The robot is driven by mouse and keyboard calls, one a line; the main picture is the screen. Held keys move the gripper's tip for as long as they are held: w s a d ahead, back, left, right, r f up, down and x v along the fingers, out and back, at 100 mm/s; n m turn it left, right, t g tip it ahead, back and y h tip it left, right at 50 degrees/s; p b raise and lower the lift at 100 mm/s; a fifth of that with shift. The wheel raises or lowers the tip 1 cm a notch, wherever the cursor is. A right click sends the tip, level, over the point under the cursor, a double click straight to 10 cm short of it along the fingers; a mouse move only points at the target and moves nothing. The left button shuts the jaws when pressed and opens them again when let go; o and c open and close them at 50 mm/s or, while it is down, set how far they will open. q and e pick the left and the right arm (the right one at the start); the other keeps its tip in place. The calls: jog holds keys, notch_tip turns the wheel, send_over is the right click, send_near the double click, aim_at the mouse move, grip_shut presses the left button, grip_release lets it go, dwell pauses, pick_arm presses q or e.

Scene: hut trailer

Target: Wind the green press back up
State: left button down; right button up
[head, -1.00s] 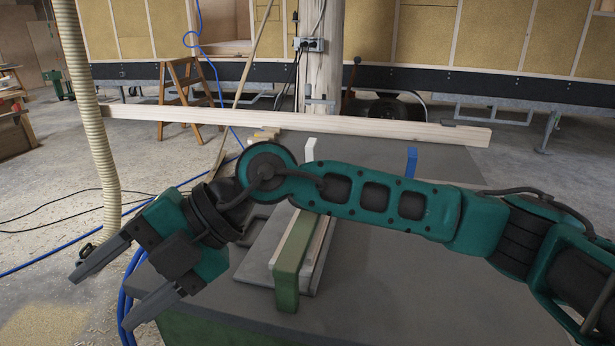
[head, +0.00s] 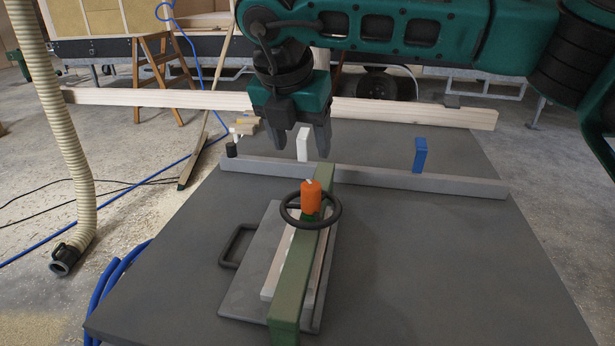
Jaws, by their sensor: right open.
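The green press (head: 296,268) is a long green beam across the grey table (head: 420,270). A black handwheel (head: 337,218) with an orange piece (head: 311,197) at its middle sits on the beam's far half. The beam lies over pale strips (head: 277,268) on a dark grey plate (head: 245,293). My right gripper (head: 300,145) points down with its fingers apart and empty. In the picture it is above the handwheel and apart from it. I cannot tell how far the beam is from the strips. My left gripper is not in view.
A grey rail (head: 390,180) crosses the table behind the press, with a white block (head: 303,145) and a blue block (head: 420,155) beside it. A black loop handle (head: 233,245) sticks out left of the plate. A long timber (head: 150,98) lies farther back. The table's right side is clear.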

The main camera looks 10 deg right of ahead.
aim_at(311, 184)
jog(key=x, duration=1)
jog(key=shift+s+f, duration=0.1)
jog(key=shift+f, duration=0.25)
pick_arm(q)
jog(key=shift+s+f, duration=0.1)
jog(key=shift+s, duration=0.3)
pick_arm(e)
jog(key=shift+x, duration=0.75)
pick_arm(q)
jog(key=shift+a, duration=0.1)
